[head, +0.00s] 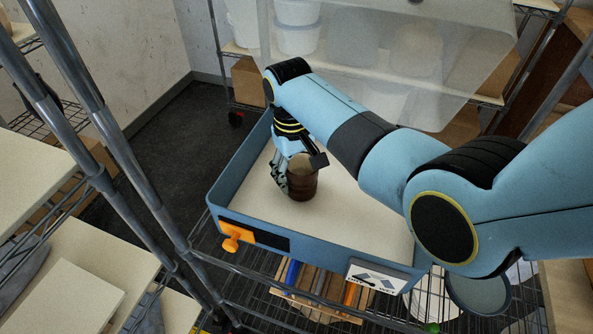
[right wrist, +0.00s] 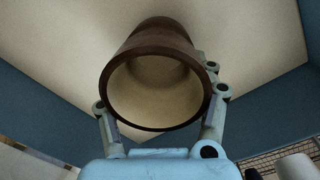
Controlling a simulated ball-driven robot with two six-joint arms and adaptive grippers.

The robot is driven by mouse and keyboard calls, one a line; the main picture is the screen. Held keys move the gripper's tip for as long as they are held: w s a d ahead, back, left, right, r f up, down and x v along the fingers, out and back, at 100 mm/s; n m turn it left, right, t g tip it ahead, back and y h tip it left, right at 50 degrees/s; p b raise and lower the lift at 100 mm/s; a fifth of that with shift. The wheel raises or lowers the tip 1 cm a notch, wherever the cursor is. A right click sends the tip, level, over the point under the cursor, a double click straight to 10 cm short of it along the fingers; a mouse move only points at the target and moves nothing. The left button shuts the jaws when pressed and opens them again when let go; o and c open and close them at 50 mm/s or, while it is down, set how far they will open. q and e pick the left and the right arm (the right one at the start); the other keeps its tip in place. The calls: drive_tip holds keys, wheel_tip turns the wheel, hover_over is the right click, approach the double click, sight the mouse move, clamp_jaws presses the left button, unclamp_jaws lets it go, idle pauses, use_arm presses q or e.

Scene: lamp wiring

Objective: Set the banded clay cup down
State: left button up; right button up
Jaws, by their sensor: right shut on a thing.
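The banded clay cup (head: 302,178) is brown with darker bands and is upright at the middle of a blue-walled tray (head: 222,216) with a pale floor. My right gripper (head: 287,178) is shut on the cup from its left side in the head view. In the right wrist view the cup (right wrist: 160,47) shows its round open rim and pale, empty-looking inside, with a gripper finger (right wrist: 107,125) on each side. The cup's base is at or very near the tray floor; I cannot tell whether it touches. My left gripper is not in view.
A clear raised lid (head: 400,50) stands behind the tray. Metal rack posts (head: 120,165) rise at the left. Bare tray floor (head: 350,215) lies right of the cup.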

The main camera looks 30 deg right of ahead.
drive_tip(key=shift+f, duration=0.2)
drive_tip(key=o, duration=1.5)
drive_tip(key=shift+c, duration=0.2)
drive_tip(key=shift+r, duration=0.1)
wheel_tip(320, 180, up, 7)
drive_tip(key=shift+w+a+r, duration=0.15)
